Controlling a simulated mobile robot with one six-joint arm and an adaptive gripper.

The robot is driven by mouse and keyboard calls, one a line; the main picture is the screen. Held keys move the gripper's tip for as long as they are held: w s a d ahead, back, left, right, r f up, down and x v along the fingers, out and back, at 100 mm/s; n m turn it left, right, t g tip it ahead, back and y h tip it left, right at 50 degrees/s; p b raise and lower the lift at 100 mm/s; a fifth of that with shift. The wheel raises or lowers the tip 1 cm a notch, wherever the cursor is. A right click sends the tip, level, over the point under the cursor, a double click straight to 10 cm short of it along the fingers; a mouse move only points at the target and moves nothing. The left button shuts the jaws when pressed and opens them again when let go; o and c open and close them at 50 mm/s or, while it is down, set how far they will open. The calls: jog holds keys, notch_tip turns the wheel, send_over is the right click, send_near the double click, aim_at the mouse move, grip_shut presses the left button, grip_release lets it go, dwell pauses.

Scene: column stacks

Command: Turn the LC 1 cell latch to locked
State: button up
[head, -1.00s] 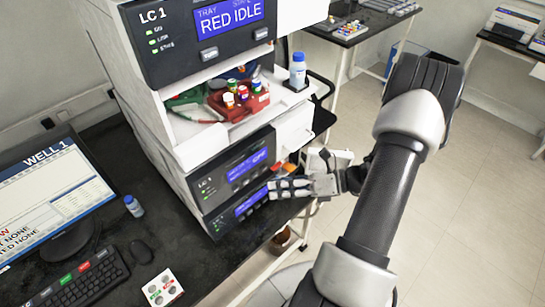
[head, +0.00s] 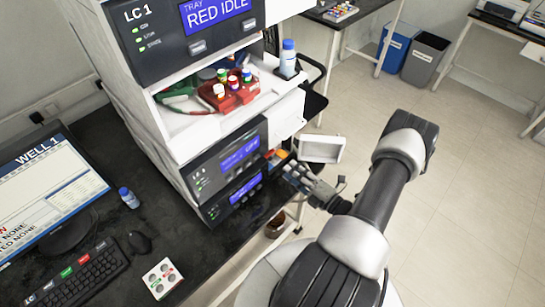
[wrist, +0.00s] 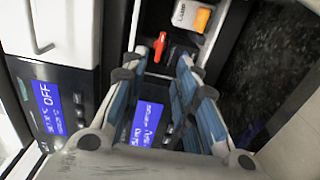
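A small red lever (wrist: 160,46), which looks like the cell latch, stands in an open bay on the front of the LC 1 stack (head: 152,38). Its locked or unlocked marking is not readable. An orange-yellow block (wrist: 202,20) sits to its right beside a label reading LAMP. My gripper (wrist: 157,68) is open and empty. Its fingertips point at the bay, with the red lever just beyond the gap between them and seemingly untouched. In the head view my gripper (head: 286,170) is at the right side of the lower modules; the lever is not clearly seen there.
An open white door (head: 321,148) stands right of the bay, close to my gripper. Blue displays (head: 240,157) are left of the bay. Above are a tray of capped vials (head: 232,92) and a blue-capped bottle (head: 288,58).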

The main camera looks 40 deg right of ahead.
aim_at(269, 153)
jog(key=w+b, duration=0.1)
jog(key=w, duration=0.9)
jog(key=shift+a, duration=0.4)
jog(key=shift+c, duration=0.2)
jog(key=shift+s, duration=0.1)
grip_shut()
